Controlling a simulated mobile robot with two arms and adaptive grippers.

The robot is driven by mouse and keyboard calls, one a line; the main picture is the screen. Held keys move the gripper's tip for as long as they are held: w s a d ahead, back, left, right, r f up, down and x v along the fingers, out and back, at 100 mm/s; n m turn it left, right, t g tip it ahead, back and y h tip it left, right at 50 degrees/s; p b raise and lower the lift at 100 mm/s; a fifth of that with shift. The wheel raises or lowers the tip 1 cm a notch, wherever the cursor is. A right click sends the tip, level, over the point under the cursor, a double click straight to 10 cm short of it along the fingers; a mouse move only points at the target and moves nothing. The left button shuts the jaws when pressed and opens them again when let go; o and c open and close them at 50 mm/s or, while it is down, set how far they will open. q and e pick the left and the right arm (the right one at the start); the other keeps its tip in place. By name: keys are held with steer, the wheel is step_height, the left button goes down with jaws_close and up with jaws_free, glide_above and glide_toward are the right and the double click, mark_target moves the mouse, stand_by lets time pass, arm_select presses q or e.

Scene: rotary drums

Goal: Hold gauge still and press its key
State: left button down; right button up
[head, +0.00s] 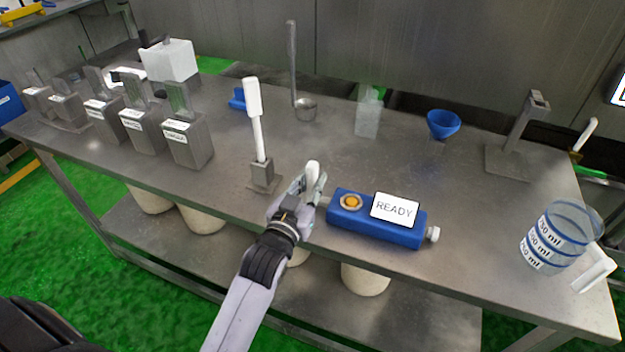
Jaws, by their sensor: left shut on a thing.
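The gauge (376,231) is a blue box lying near the table's front edge. Its white display (394,208) reads READY. Its key (350,202) is a round orange button in a pale ring at the left end of the top. A white knob (433,234) sticks out at its right end. My left gripper (312,183) is just left of the gauge, shut on a small rounded white piece (313,171) between its fingers. I cannot tell whether this piece joins the gauge. The key is uncovered. My right gripper is not in view.
On the steel table (330,150), a white-handled tool (257,120) stands upright in a holder behind my left gripper. A clear measuring cup (556,238) stands at the right, a blue funnel (443,124) behind the gauge. Several metal holders (187,140) line the left. Table space behind the gauge is clear.

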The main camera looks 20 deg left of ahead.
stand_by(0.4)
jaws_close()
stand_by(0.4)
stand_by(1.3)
